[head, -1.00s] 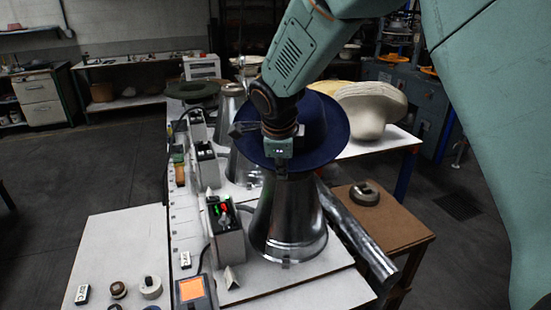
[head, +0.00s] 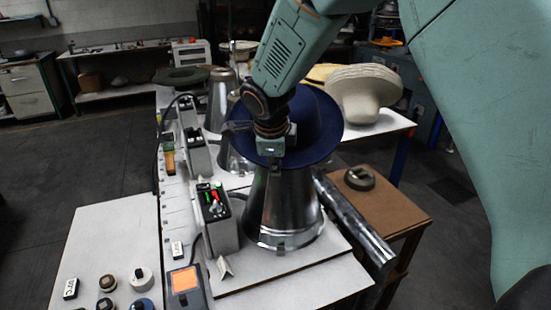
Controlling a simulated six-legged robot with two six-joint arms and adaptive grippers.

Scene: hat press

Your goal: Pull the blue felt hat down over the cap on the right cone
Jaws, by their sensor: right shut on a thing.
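The blue felt hat (head: 317,112) sits at the top of the near metal cone (head: 283,215), its wide brim tilted toward me. My right gripper (head: 272,155) is shut on the near edge of the hat's brim, above the cone's front. The hat and my arm hide the cone's top, so I cannot see a cap or how far down the hat sits. My left gripper does not show.
A control box (head: 216,220) with lit buttons stands left of the cone. Pale felt hats (head: 366,92) sit on a table behind. Small parts lie front left.

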